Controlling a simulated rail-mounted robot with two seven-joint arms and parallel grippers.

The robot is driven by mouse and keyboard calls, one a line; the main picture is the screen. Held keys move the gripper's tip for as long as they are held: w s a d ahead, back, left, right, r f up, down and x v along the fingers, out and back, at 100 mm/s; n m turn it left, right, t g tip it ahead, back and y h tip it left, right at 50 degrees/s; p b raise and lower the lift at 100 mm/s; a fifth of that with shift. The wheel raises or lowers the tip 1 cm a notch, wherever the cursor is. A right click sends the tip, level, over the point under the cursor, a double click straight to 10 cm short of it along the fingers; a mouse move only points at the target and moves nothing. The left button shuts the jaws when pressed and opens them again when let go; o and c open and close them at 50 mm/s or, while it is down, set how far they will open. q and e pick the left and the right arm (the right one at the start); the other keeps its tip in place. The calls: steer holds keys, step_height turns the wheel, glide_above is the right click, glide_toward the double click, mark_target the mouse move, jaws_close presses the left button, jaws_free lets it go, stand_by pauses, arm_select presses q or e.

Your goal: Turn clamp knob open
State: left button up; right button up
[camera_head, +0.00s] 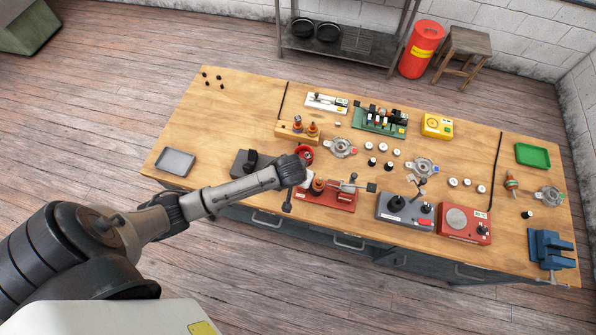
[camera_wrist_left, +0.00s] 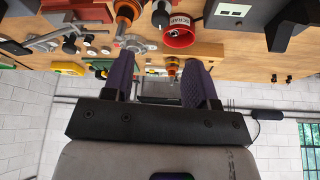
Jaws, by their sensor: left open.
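A red clamp fixture (camera_head: 333,199) holding an orange-and-metal part (camera_head: 318,185) sits near the bench's front edge. A metal bar ending in a black piece (camera_head: 371,187) sticks out on its right. In the left wrist view, a dark knob (camera_wrist_left: 70,46) shows beside metal bars at the upper left; I cannot tell for sure which piece is the clamp knob. My left gripper (camera_wrist_left: 158,62) is open, its purple fingers apart with nothing gripped between them. In the head view my left wrist is at the fixture's left end and hides the fingers.
A red scrap cup (camera_head: 305,153) stands close behind my left wrist and shows in the wrist view (camera_wrist_left: 180,38). A grey box with a black lever (camera_head: 396,207) and a red box (camera_head: 465,224) stand to the right. A grey tray (camera_head: 175,161) lies left, with bare wood around it.

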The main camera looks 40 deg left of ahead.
arm_select(q)
steer(key=shift+v, duration=2.15)
